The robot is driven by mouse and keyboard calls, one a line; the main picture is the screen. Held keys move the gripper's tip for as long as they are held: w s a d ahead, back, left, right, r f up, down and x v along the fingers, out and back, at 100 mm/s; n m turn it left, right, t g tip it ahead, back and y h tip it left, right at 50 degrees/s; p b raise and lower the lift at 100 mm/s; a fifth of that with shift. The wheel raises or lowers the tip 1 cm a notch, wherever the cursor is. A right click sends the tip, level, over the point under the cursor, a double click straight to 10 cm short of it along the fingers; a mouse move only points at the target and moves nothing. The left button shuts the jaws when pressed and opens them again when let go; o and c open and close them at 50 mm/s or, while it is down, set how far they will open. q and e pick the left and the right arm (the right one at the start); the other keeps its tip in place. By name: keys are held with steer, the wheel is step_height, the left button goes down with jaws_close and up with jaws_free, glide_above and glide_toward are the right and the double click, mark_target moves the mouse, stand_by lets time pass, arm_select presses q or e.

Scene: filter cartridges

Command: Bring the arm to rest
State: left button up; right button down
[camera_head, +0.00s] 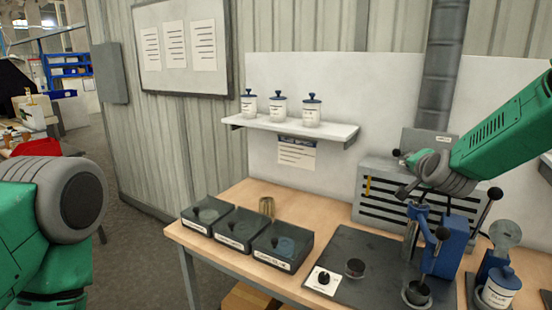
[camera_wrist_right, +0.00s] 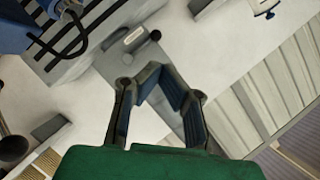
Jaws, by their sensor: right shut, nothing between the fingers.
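My right arm comes in from the right in the head view. Its gripper (camera_head: 407,188) hangs in the air over the back right of the bench, near the blue lever press (camera_head: 456,245) and in front of the grey slotted cabinet (camera_head: 370,205). In the right wrist view the gripper (camera_wrist_right: 163,72) is shut with nothing between its fingers. My left arm shows only as a green link and grey joint at the left edge; its gripper is out of view.
Three lidded white jars (camera_head: 278,106) stand on a wall shelf (camera_head: 290,128). Dark labelled bins (camera_head: 240,228) line the bench's left. A dark mat (camera_head: 345,245) holds a small round part (camera_head: 355,267). Air left of the gripper is clear.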

steer(key=s+a+f+n+g+y+b, duration=0.1)
steer(key=s+a+f+n+g+b, duration=0.15)
steer(key=s+f, duration=0.8)
steer(key=s+a+f+n+g+b, duration=0.1)
steer(key=s+f+n+g+b, duration=0.3)
steer(key=f, duration=1.1)
steer(key=s+a+f+n+g+y+b, duration=0.1)
steer(key=s+a+f, duration=0.1)
steer(key=s+f, duration=0.8)
arm_select(q)
step_height(320, 180, down, 14)
steer(key=b, duration=0.6)
steer(key=shift+s+b, duration=0.2)
steer(key=shift+b, duration=0.1)
arm_select(e)
steer(key=s+f+n+g, duration=0.2)
steer(key=s+f, duration=0.3)
steer(key=s, duration=0.4)
steer(key=s+a+f+n+g, duration=0.1)
steer(key=s+f+g, duration=0.1)
steer(key=s+f, duration=0.4)
steer(key=s+f+n+g, duration=0.2)
steer(key=s+f, duration=0.4)
steer(key=s, duration=0.8)
steer(key=shift+a+n+y, duration=0.25)
steer(key=shift+n+y, duration=0.05)
steer(key=shift+n, duration=0.05)
